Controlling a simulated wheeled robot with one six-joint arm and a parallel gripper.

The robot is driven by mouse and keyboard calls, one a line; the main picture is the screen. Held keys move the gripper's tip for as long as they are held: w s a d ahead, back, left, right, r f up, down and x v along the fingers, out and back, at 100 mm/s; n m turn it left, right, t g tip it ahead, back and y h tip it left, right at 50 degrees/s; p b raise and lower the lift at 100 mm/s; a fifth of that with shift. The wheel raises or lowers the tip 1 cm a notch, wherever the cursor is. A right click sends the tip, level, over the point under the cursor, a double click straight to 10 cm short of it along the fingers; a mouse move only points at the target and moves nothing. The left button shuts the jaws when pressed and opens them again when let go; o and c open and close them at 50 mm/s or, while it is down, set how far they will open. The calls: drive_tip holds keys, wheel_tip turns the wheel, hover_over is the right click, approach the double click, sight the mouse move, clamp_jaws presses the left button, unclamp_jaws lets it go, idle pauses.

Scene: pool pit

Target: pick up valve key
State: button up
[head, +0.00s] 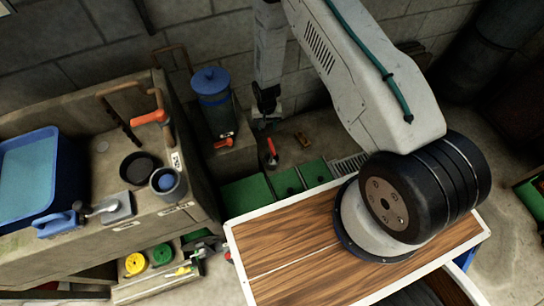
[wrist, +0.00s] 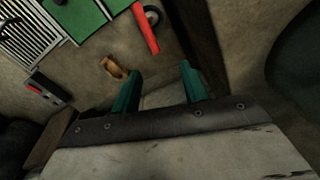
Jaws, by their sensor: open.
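A red-handled tool (head: 271,149), which may be the valve key, is below my gripper (head: 266,116) in the head view, near the wall. In the wrist view a red bar (wrist: 145,28) shows at the top, beyond the fingertips and beside a small dark round part; it looks like the same tool. I cannot tell its full shape. My gripper also shows in the wrist view (wrist: 162,82). Its two green fingers are apart, with nothing held between them. A small brass-brown piece (wrist: 115,68) lies just beyond the left finger.
Green panels (wrist: 92,15) and a metal grate (wrist: 28,28) lie at the upper left of the wrist view. A blue-lidded canister (head: 212,100) stands left of my gripper. A bench with a blue tub (head: 62,185) is further left. Block walls stand behind.

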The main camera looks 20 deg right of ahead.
sight(270, 142)
drive_tip(key=s+f, duration=0.1)
drive_tip(key=f, duration=0.1)
drive_tip(key=s+f, duration=0.1)
drive_tip(key=f, duration=0.2)
drive_tip(key=s+f, duration=0.1)
drive_tip(key=f, duration=0.2)
drive_tip(key=shift+s+f, duration=0.15)
drive_tip(key=shift+f, duration=0.05)
drive_tip(key=f, duration=0.7)
drive_tip(key=shift+s+d+f, duration=0.15)
drive_tip(key=shift+d+f, duration=0.25)
clamp_jaws()
